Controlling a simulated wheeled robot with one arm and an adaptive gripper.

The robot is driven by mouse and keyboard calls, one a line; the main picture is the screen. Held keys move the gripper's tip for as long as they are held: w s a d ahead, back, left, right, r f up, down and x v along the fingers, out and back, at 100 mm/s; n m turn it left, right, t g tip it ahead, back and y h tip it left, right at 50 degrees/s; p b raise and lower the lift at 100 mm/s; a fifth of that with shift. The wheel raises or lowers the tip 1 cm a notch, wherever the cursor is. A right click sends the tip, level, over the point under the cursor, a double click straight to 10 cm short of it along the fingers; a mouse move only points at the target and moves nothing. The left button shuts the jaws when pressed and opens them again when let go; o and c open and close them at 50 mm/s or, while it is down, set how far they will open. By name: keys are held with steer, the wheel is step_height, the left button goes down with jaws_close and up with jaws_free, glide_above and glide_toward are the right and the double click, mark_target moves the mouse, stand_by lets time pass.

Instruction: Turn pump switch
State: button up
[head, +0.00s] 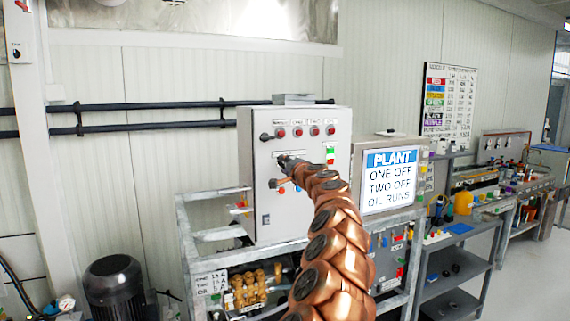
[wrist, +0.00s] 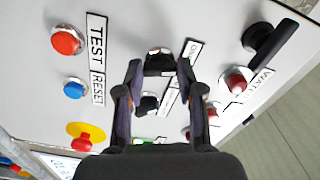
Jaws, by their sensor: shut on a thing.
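The grey control panel (head: 262,205) stands on a metal frame in the head view; its pale face (wrist: 120,20) fills most of the wrist view. A dark rotary switch with a silvery collar (wrist: 159,57) sits between my fingertips in the wrist view. I take it as the pump switch. My gripper (wrist: 158,70) is shut on it, one finger on each side. In the head view my gripper (head: 289,164) reaches the middle of the panel face, and it and my arm hide the switch there.
Near my fingers are a red button (wrist: 67,41), a blue button (wrist: 75,89), a red knob on a yellow disc (wrist: 82,137) and a black handle (wrist: 272,43). A PLANT sign (head: 391,181) stands right of the panel. A dark motor (head: 113,281) is at lower left.

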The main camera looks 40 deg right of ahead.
steer(key=shift+m+p, duration=0.7)
steer(key=shift+m, duration=0.9)
steer(key=o, duration=1.2)
steer(key=shift+c, duration=0.2)
steer(key=shift+s, duration=0.1)
